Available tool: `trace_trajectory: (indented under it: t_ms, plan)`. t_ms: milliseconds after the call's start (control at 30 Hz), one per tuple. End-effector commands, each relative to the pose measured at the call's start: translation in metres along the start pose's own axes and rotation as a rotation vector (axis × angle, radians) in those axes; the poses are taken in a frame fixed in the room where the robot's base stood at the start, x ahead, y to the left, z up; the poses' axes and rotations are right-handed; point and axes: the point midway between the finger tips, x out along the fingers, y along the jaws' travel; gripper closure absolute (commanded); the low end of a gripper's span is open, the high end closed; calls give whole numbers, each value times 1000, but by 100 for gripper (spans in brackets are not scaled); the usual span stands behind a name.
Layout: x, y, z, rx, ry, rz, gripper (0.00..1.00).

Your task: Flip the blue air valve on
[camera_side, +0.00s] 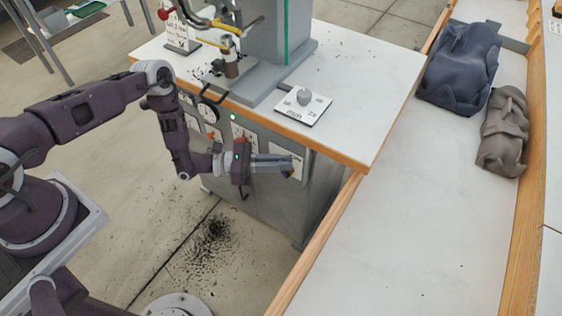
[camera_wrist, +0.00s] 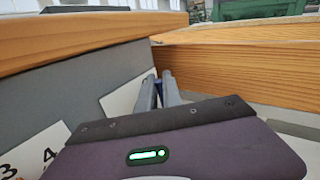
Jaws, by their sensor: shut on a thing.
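My gripper (camera_side: 289,167) is at the front panel of the grey press cabinet, below the table's wooden edge, with its fingers pointing right. In the wrist view its fingers (camera_wrist: 163,88) are close together around a narrow blue piece (camera_wrist: 158,89), which looks like the handle of the blue air valve. The fingers hide most of it, so I cannot tell how far it is turned. A white plate (camera_wrist: 122,98) on the panel lies behind the fingers. In the side view the valve is hidden by the fingers.
The table's wooden edge (camera_side: 330,156) runs just above my gripper. A long wood-edged bench (camera_side: 400,235) stands to the right, holding dark blue (camera_side: 460,68) and grey-brown (camera_side: 503,135) bundles.

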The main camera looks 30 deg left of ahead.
Motion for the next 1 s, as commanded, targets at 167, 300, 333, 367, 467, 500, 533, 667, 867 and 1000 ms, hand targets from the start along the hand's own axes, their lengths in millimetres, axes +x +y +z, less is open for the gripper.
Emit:
trace_trajectory:
  t_ms: [167, 300, 333, 367, 467, 500, 533, 667, 867, 1000]
  plan:
    - [0, 0, 0, 7, 12, 2, 100]
    - [7, -4, 2, 70, 108, 10, 100]
    - [8, -6, 1, 81, 125, 11, 100]
    - [8, -6, 0, 88, 138, 12, 100]
    - [9, -6, 0, 96, 149, 13, 100]
    - [9, -6, -1, 96, 148, 13, 100]
    - [9, -6, -1, 96, 148, 13, 100]
    - [9, -6, -1, 95, 148, 13, 82]
    - [9, -6, 0, 95, 146, 13, 81]
    - [5, -6, 0, 94, 147, 14, 81]
